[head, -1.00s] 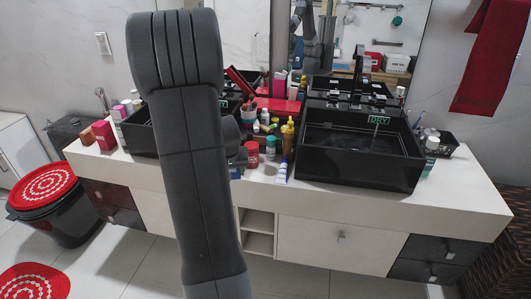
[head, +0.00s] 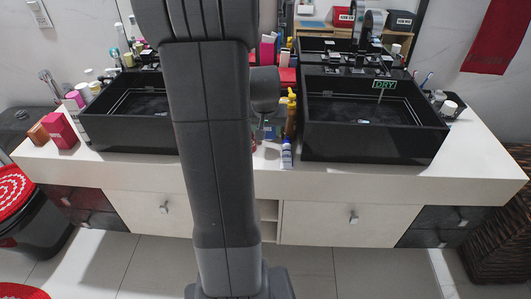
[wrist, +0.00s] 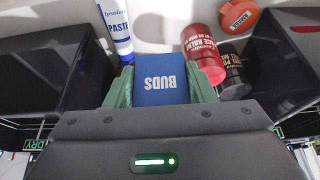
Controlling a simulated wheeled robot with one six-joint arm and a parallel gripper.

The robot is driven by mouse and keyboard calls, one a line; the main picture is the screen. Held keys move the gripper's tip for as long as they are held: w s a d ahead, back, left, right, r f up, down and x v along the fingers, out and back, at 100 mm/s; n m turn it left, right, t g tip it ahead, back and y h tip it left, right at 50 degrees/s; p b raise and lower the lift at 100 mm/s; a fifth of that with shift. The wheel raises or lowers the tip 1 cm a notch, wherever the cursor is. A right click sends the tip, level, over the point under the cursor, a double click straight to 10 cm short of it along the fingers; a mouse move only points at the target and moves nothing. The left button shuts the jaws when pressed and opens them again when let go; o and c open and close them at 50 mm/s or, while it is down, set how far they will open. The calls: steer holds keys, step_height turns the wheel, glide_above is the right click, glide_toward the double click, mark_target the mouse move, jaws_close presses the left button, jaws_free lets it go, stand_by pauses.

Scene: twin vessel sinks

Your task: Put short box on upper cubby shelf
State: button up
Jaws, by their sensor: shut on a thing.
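In the wrist view a short blue box (wrist: 160,76) labelled "BUDS" sits between the two green fingers of my gripper (wrist: 161,88). My gripper is shut on it. In the head view my arm hides most of the gripper, and a bit of blue (head: 270,127) shows beside the arm above the countertop. The cubby (head: 268,212) is the open recess in the vanity front below. Only a narrow strip of it shows to the right of my arm, and its upper shelf is mostly hidden.
Black vessel sinks (head: 375,130) stand on both sides on the white countertop (head: 400,185). A paste tube (wrist: 116,28), a red bottle (wrist: 203,55) and a dark jar (wrist: 232,75) are close around the gripper. Drawers flank the cubby.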

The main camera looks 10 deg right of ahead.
step_height(320, 180, down, 10)
steer(key=shift+r+b, duration=0.1)
steer(key=shift+b, duration=0.4)
steer(key=shift+f, duration=0.2)
steer(key=o, duration=1)
steer(key=shift+r, duration=0.1)
